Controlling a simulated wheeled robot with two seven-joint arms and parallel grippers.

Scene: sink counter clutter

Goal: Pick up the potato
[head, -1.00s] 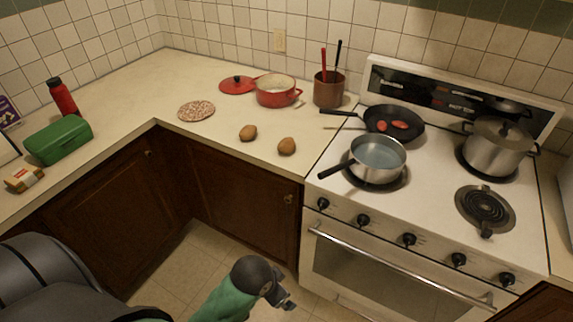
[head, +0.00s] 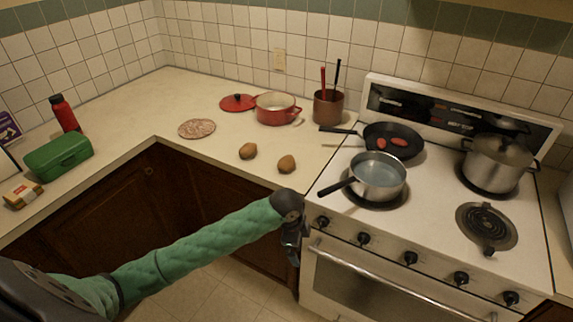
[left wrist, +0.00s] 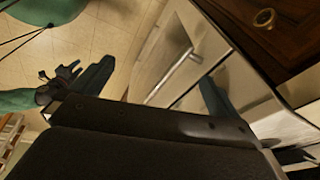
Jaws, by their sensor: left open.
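Two brown potatoes lie on the counter near its front edge, left of the stove: one potato (head: 248,151) on the left and another potato (head: 287,164) on the right. My left gripper (head: 293,254) hangs pointing down in front of the counter, below the right potato and apart from it. It is open and empty. In the left wrist view its two dark fingers (left wrist: 155,88) are spread, with floor and oven front beyond; no potato shows there. What looks like my right gripper (left wrist: 62,82) shows at the left of that view, its jaws unclear.
A saucepan (head: 378,177) stands on the front burner, its handle (head: 337,188) pointing toward the counter. A frying pan (head: 393,141) is behind it. A red pot (head: 276,108) and a speckled round board (head: 197,129) are behind the potatoes. The counter around the potatoes is clear.

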